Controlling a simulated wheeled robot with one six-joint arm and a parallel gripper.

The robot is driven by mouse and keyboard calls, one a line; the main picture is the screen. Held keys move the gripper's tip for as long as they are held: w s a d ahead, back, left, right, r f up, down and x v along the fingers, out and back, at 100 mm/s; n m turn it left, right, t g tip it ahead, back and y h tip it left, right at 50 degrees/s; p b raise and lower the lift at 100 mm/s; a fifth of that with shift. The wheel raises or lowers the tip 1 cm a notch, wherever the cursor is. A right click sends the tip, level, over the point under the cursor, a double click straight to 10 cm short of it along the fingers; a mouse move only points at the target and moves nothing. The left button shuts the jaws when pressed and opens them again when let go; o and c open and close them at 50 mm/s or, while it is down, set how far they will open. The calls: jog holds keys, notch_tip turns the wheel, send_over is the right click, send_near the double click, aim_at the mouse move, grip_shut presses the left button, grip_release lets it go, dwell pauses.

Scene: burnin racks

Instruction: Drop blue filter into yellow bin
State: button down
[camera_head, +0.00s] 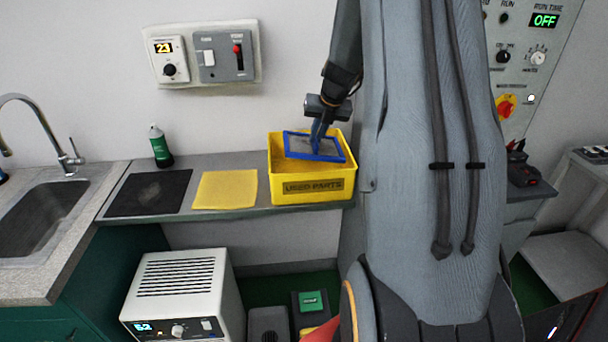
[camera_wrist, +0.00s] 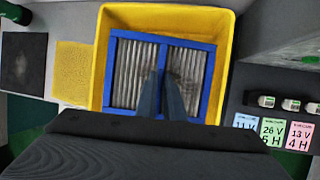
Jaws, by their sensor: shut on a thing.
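The blue filter (camera_head: 314,146) has a blue frame with a centre bar and grey pleats that look dirty. My gripper (camera_head: 318,137) is shut on it and holds it at the opening of the yellow bin (camera_head: 315,188), which is labelled "USED PARTS". In the wrist view the filter (camera_wrist: 187,82) lies within the outline of the bin's rim (camera_wrist: 102,45), and my gripper's fingers (camera_wrist: 161,80) meet its centre bar. I cannot tell how far above the bin floor the filter is.
The bin stands on a grey shelf (camera_head: 225,162). A sink (camera_head: 40,218) is at far left. A white heater-like unit (camera_head: 180,285) stands below.

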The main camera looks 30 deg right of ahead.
jog(key=shift+f, duration=0.2)
jog(key=c, duration=1.8)
grip_release()
jog(key=shift+r, duration=0.1)
jog(key=b+v, duration=0.2)
jog(key=v, duration=0.5)
jog(key=shift+s+r, duration=0.15)
jog(key=shift+r, duration=0.15)
jog(key=shift+a, duration=0.1)
